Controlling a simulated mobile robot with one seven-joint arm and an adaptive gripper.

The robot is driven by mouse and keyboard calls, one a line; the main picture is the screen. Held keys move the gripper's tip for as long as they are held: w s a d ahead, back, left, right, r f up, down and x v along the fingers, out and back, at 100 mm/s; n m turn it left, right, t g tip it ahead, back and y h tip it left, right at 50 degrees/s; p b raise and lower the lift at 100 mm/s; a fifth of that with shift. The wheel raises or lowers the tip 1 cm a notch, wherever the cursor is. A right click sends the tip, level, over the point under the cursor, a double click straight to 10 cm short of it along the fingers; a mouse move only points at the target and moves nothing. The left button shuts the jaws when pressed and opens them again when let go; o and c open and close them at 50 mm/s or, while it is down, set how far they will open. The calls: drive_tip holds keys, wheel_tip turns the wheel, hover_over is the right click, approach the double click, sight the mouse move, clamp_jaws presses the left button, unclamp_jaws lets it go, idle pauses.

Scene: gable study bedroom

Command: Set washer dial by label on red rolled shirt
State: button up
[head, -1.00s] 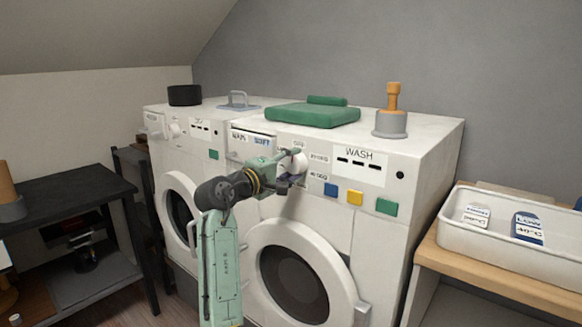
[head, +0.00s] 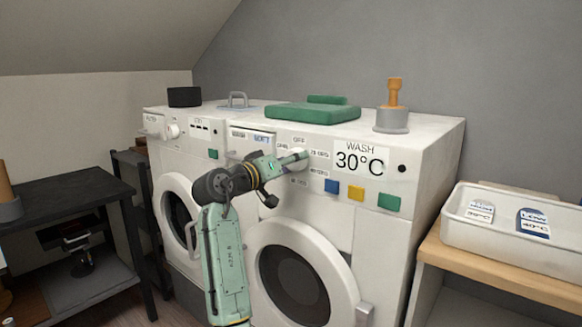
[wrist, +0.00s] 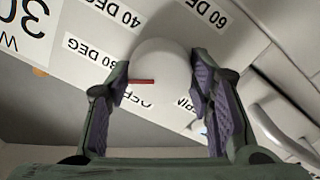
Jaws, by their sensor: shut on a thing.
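The washer (head: 334,226) has a control panel whose display (head: 360,159) reads "WASH 30°C". My gripper (head: 300,158) is at the dial on this panel and hides most of it in the head view. In the wrist view, my gripper (wrist: 160,82) is shut with one finger on each side of the pale round dial (wrist: 162,55). A red pointer line (wrist: 142,81) shows on the dial. Upside-down labels for 30, 40 and 60 degrees sit around it. No red rolled shirt shows in either view.
Blue (head: 331,187), yellow (head: 356,192) and green (head: 388,202) buttons sit below the panel. A white tray (head: 490,237) with two label cards stands at right. A folded green cloth (head: 312,114) and a grey holder (head: 391,121) are on top. A black shelf stands left.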

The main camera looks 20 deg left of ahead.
drive_tip(key=m+b, duration=0.6)
drive_tip(key=m, duration=1.8)
drive_tip(key=shift+b, duration=0.35)
drive_tip(key=o, duration=1.2)
drive_tip(key=shift+c, duration=0.2)
drive_tip(key=v, duration=1.2)
